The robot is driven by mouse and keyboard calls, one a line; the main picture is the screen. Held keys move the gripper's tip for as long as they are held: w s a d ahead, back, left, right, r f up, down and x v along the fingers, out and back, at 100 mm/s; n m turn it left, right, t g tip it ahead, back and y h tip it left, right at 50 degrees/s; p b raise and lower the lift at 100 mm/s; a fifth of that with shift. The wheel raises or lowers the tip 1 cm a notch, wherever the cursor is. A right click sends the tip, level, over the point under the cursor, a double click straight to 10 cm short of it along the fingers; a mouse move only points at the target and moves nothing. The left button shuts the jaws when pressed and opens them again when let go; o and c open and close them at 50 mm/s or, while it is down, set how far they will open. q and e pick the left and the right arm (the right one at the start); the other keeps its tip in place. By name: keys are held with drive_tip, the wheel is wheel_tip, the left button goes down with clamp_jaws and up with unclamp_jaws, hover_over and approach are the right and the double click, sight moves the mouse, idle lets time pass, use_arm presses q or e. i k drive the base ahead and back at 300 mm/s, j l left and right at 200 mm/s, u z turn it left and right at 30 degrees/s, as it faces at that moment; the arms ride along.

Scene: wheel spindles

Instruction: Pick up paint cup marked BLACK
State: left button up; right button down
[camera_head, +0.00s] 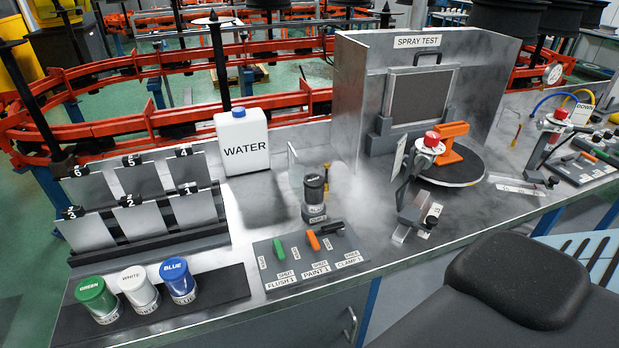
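A dark cup-like container (314,186) stands upright in a small grey holder (314,210) in the middle of the bench. Its label is too small to read surely, so I cannot confirm BLACK on it. Three lidded cups stand on a dark tray (235,281) at the front left: the GREEN cup (97,299), the WHITE cup (138,288) and the BLUE cup (178,280). The tray's right end is bare. Neither of my grippers is in view.
A switch panel (345,267) lies in front of the dark container. A white WATER jug (242,142) stands behind it to the left. The SPRAY TEST booth (350,90) and a round turntable (470,170) are to the right. A numbered panel rack (140,238) stands at left.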

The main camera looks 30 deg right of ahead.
sight(315, 184)
drive_tip(key=z, duration=1.1)
drive_tip(key=i+l, duration=0.1)
drive_tip(key=l, duration=0.35)
drive_tip(key=i+l+u, duration=0.1)
drive_tip(key=l, duration=0.35)
drive_tip(key=i+l, duration=0.1)
drive_tip(key=l, duration=0.8)
drive_tip(key=i+u, duration=0.05)
drive_tip(key=i, duration=0.05)
